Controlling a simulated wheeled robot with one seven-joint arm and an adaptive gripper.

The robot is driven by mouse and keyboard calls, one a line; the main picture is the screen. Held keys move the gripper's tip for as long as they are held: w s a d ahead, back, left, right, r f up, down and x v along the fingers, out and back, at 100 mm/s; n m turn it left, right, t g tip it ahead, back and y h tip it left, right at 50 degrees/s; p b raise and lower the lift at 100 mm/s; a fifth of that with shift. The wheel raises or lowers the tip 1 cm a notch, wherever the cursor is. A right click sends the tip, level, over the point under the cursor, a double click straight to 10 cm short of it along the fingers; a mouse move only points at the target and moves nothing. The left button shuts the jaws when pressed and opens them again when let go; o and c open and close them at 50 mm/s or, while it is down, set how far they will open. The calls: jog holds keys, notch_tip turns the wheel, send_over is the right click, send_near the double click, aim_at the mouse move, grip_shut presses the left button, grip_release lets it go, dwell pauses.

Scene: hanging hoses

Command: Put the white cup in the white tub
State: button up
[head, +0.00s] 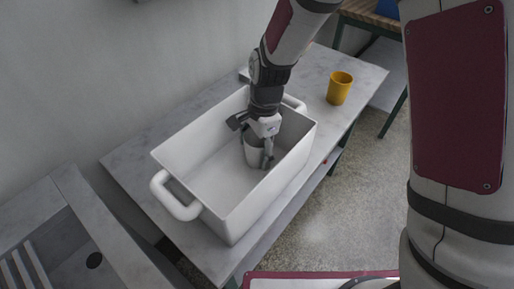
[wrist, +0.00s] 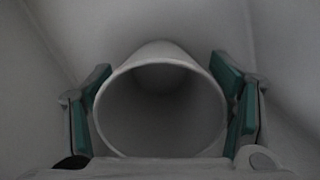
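The white cup (head: 252,152) stands about upright inside the white tub (head: 207,204), toward its right end. It looks to be on the tub floor, though its base is partly hidden by my gripper. My gripper (head: 253,143) reaches down into the tub from above. In the wrist view the cup's round mouth (wrist: 160,112) faces the camera, between the two green-padded fingers (wrist: 164,100). One finger is on each side of the cup, with narrow gaps to its wall. The fingers look open around it.
The tub has looped end handles and stands on a grey marble-topped table (head: 128,172). A yellow cup (head: 340,88) stands on the table to the right of the tub. A sink counter (head: 75,235) is at lower left, and the wall is behind.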

jog(key=s+d+r+n+p, duration=0.1)
jog(key=d+r, duration=0.2)
jog(key=r, duration=0.6)
jog(key=s+d+r+n, duration=0.15)
jog(key=d+r, duration=0.25)
jog(key=r, duration=0.6)
jog(key=s+d+r+n+t, duration=0.1)
jog(key=s+d+n, duration=0.4)
jog(key=s, duration=0.5)
jog(key=s+d+r+n+t+h, duration=0.1)
jog(key=s+d+r+n, duration=0.3)
jog(key=s+d, duration=0.4)
jog(key=shift+s+d+r+n+t, duration=0.2)
jog(key=shift+s+r+n+t, duration=0.15)
jog(key=shift+s+t, duration=0.6)
jog(key=shift+s, duration=0.1)
